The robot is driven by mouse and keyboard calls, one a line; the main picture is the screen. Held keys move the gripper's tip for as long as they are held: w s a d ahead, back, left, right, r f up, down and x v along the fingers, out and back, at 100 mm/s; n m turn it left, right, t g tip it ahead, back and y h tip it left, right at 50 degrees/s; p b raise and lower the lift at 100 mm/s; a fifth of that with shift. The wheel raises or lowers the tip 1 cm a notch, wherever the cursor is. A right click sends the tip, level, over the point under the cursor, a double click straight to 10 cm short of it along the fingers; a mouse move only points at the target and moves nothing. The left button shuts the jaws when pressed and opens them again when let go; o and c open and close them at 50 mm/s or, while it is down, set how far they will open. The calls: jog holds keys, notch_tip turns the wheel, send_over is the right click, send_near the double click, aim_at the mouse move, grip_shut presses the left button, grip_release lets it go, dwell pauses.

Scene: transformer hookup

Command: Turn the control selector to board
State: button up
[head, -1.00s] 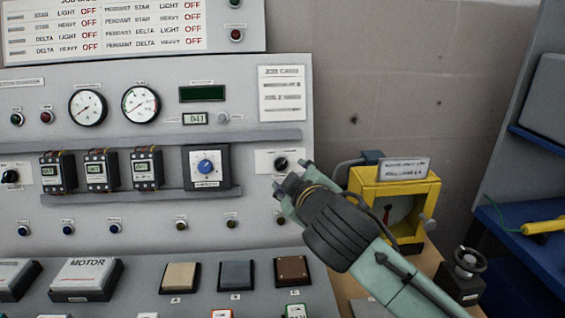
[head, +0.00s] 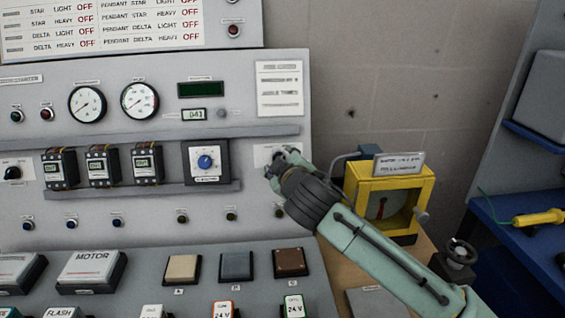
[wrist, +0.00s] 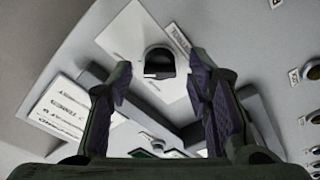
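A black selector knob (wrist: 158,62) with a white mark sits on a white label plate (wrist: 135,35) on the grey panel. In the wrist view it lies between and just beyond the fingertips of my gripper (wrist: 158,75). The fingers are open, one on each side of it; I cannot tell whether they touch it. In the head view my gripper (head: 277,158) covers the knob, with a strip of its plate (head: 262,152) showing to the left. The plate's lettering is too small or cut off to read fully.
A blue dial (head: 205,162) and several timer relays lie left of my gripper, between grey rails (head: 150,140). Another black knob (head: 12,173) is at far left. A yellow box (head: 425,195) stands right of the panel, close to my arm.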

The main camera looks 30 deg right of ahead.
grip_shut()
dwell(0.3)
jog(key=shift+n, duration=0.4)
jog(key=shift+w+r+n+g+y+b, duration=0.15)
jog(key=shift+n+g+b, duration=0.35)
jog(key=shift+n, duration=3.2)
jog(key=shift+s+r+n+g+y+b, duration=0.25)
jog(key=shift+n+b, duration=0.35)
jog(key=shift+n, duration=3.1)
jog(key=shift+w+n, duration=0.2)
jog(key=shift+n, duration=0.1)
jog(key=shift+o, duration=0.6)
grip_release()
